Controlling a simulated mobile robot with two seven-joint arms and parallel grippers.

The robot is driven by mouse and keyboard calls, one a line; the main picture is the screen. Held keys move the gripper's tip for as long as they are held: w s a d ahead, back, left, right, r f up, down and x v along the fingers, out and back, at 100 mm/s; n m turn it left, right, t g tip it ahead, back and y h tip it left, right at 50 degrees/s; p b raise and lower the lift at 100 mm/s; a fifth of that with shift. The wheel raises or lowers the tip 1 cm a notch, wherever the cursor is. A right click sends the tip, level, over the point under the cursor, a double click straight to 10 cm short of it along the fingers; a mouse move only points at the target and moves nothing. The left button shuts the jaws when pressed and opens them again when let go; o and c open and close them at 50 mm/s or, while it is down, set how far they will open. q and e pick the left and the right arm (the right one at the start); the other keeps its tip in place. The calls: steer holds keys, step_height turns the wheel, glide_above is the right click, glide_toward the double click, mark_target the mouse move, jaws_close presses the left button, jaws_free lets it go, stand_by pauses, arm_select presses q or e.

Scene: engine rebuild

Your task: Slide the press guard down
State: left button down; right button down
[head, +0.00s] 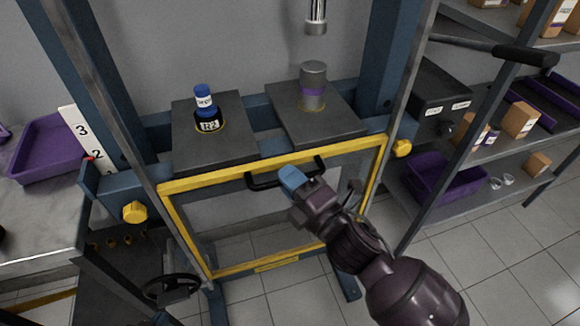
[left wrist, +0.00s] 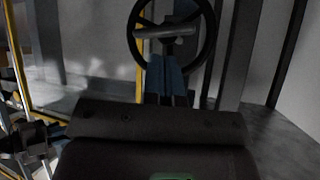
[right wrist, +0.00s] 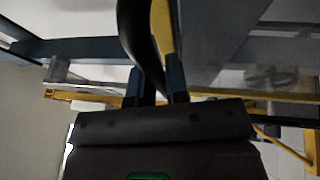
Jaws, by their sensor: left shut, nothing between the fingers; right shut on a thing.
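The press guard (head: 215,178) is a yellow-edged clear frame at the front of the blue press, with its top rail just below the dark press plates. A black bar handle (head: 262,182) is on its top rail. My right gripper (head: 290,180) is shut on this handle. In the right wrist view, the dark curved handle (right wrist: 138,35) runs between the blue fingertips (right wrist: 160,85). My left gripper (left wrist: 167,80) shows in the left wrist view with its blue fingers together and empty, in front of a black handwheel (left wrist: 172,35). Whether it touches the wheel cannot be told.
Two dark plates (head: 205,150) carry a blue-capped bottle (head: 204,100) and a grey cylinder (head: 312,85) with a purple band. The press ram (head: 316,18) hangs above. Yellow knobs (head: 134,212) flank the guard. A shelf (head: 470,135) stands right, a bench (head: 45,225) left.

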steer(key=shift+f, duration=0.1)
steer(key=c, duration=1.1)
jaws_free()
steer(key=shift+c, duration=0.2)
steer(key=v, duration=1)
steer(key=shift+s+d, duration=0.25)
steer(key=shift+s, duration=0.05)
